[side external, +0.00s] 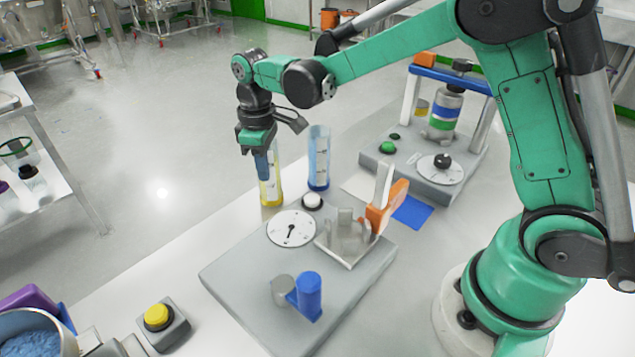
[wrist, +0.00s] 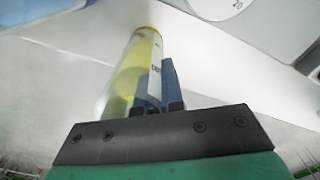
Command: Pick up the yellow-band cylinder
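The yellow-band cylinder (side external: 272,186) is a clear, upright tube with a yellow base, at the far edge of the bench in the side view. My gripper (side external: 263,172) points down at its top, overlapping its upper left side. In the wrist view the cylinder (wrist: 136,66) runs away from the camera, its yellow band at the far end. The blue fingers of my gripper (wrist: 162,85) are close together and overlap the tube's right side. I cannot tell whether they pinch its wall or only lie beside it. The base looks to be on the bench.
A blue-banded clear cylinder (side external: 319,158) stands close to the right. A second device (side external: 440,172) holds a striped bottle (side external: 445,112) behind. A yellow button (side external: 157,316) is at the front left.

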